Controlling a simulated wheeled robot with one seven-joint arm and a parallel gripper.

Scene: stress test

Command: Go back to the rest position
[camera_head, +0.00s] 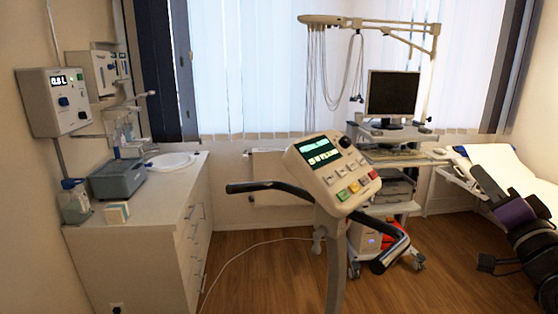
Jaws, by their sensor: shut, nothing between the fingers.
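My dark arm comes in from the lower right edge, with a purple band near its end. My gripper (484,180) is at the far end of it, pointing up and left. Its fingers look like one narrow dark piece, shut, with nothing seen held. It appears in front of the bed (541,192), and I cannot tell its distance from it.
An exercise bike with a console (331,172) and black handlebars (268,187) stands in the middle. Behind it is a trolley with a monitor (393,94). A white cabinet (140,246) with a sink (171,161) lines the left wall.

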